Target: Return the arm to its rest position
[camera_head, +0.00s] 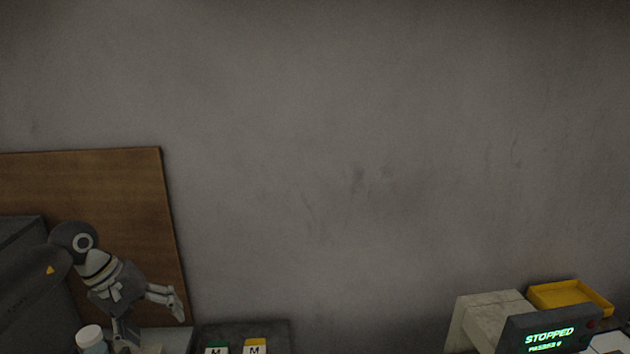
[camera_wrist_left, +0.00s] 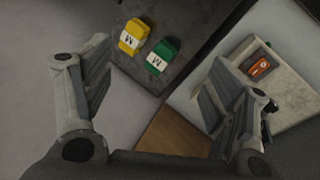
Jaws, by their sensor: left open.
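My left gripper (camera_head: 178,302) shows at the lower left of the head view, on my arm coming in from the left. Its fingers point right and slightly down, in front of the wall and the brown board. In the left wrist view my left gripper (camera_wrist_left: 155,95) has its two fingers spread wide, with nothing between them. Beyond the fingers, a yellow block marked M (camera_wrist_left: 133,36) and a green block marked M (camera_wrist_left: 161,56) lie on a dark tray (camera_wrist_left: 190,30). My right gripper is in neither view.
A brown board (camera_head: 110,185) leans on the grey wall (camera_head: 350,150). A white-capped bottle (camera_head: 90,338) stands below my left arm. At the lower right are a display box reading STOPPED (camera_head: 550,335) and a yellow bin (camera_head: 570,296).

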